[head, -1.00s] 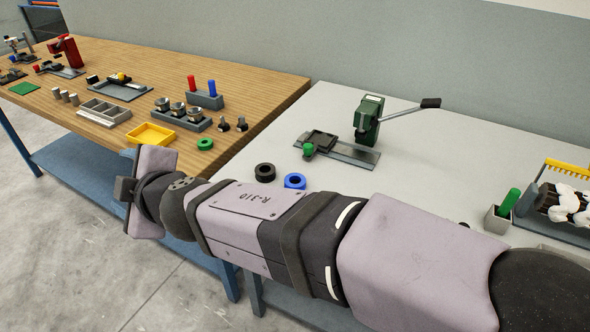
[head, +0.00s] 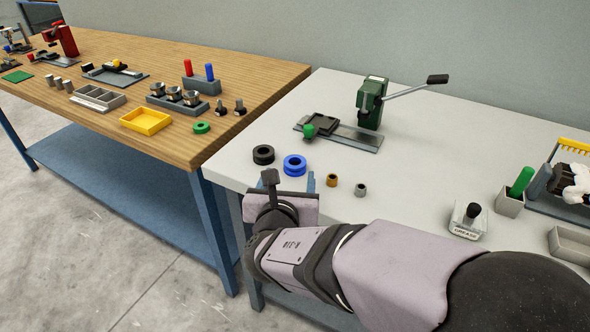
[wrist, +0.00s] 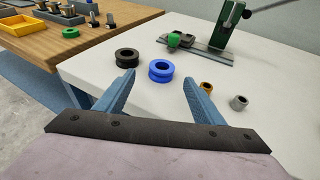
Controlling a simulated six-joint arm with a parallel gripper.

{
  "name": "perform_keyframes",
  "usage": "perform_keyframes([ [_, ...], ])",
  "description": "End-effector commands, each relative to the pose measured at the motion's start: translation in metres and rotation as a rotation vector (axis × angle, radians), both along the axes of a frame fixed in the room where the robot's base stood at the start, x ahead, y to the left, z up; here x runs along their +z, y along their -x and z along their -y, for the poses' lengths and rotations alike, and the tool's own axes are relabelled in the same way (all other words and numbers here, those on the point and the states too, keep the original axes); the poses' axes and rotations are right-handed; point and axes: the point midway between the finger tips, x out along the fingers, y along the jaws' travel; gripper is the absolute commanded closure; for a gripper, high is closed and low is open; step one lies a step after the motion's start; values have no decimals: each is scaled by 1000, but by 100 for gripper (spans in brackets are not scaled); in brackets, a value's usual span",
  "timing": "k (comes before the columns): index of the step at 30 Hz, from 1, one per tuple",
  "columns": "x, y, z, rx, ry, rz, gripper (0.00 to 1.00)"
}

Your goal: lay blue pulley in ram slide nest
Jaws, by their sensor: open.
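The blue pulley (head: 294,165) lies flat on the white table, close to its front edge. It also shows in the wrist view (wrist: 161,71), ahead of and between the fingers. The ram slide nest (head: 322,124) is a dark block on a grey slide with a green knob, in front of the green press (head: 370,100). The nest looks empty, though its inside is hard to make out. My gripper (wrist: 158,83) is open and empty, its two blue fingers spread. It is on the near side of the pulley, apart from it.
A black pulley (head: 263,154) lies just left of the blue one. A brass bushing (head: 332,180) and a grey bushing (head: 361,190) stand to the right. A grease pot (head: 467,220) stands farther right. The wooden table (head: 200,80) is at left. White table between pulleys and press is clear.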

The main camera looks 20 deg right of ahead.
Motion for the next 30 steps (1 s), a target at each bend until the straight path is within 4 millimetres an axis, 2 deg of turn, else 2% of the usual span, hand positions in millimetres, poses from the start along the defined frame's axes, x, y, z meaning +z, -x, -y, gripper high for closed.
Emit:
perform_keyframes([
  [5,-1,0,4,-1,25,-5,38],
  [12,-7,-16,10,-2,22,-6,38],
  [20,-9,-22,13,-2,21,-5,38],
  [30,-21,-56,28,-3,19,-6,38],
])
